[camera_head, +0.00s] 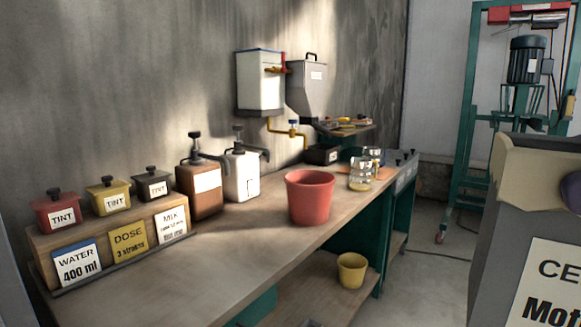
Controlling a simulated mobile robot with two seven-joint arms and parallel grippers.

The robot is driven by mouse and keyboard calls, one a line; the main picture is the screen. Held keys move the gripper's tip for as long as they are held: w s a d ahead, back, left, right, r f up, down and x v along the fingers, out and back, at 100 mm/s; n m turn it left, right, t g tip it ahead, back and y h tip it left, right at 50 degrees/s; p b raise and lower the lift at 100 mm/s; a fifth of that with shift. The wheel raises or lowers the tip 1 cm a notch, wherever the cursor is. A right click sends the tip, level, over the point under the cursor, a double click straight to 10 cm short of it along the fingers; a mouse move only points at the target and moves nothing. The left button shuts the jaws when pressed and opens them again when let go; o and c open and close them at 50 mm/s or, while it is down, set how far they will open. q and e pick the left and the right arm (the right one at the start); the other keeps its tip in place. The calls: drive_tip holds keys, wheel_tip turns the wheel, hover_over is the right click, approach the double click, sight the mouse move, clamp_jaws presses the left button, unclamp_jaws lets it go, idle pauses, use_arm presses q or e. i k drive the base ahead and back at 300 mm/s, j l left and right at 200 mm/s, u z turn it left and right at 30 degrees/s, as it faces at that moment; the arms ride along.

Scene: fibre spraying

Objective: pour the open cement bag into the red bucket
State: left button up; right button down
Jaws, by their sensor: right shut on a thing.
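The red bucket (311,197) stands upright on the wooden workbench, near its front edge, and its inside is mostly hidden. The cement bag (500,260) is large and close at the right edge, grey with a beige folded top and a white label, partly cut off by the frame. It looks roughly upright, apart from the bucket and to its right. My right gripper (571,192) shows only as a dark purplish part at the bag's top, at the frame edge, and is shut on the bag. My left gripper is not in view.
The workbench (235,262) has bare wood left of the bucket. Tint boxes (108,198), pump bottles (242,175) and glass jars (360,172) stand on it. A yellow bucket (351,271) sits on the lower shelf. A green mixer stand (468,150) is at the back right.

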sight(310, 192)
drive_tip(key=i+l+u, duration=0.25)
drive_tip(key=i+l, duration=0.25)
drive_tip(key=i+l+u, duration=0.15)
drive_tip(key=i+l, duration=0.15)
drive_tip(key=i+l+u, duration=0.15)
drive_tip(key=i+l, duration=0.15)
drive_tip(key=i+l+u, duration=0.15)
drive_tip(key=l, duration=0.25)
drive_tip(key=i+l+u, duration=0.1)
drive_tip(key=i+l, duration=0.2)
drive_tip(key=i+l+u, duration=0.15)
drive_tip(key=l, duration=0.35)
drive_tip(key=i+l+u, duration=0.15)
drive_tip(key=l, duration=0.25)
drive_tip(key=i, duration=0.1)
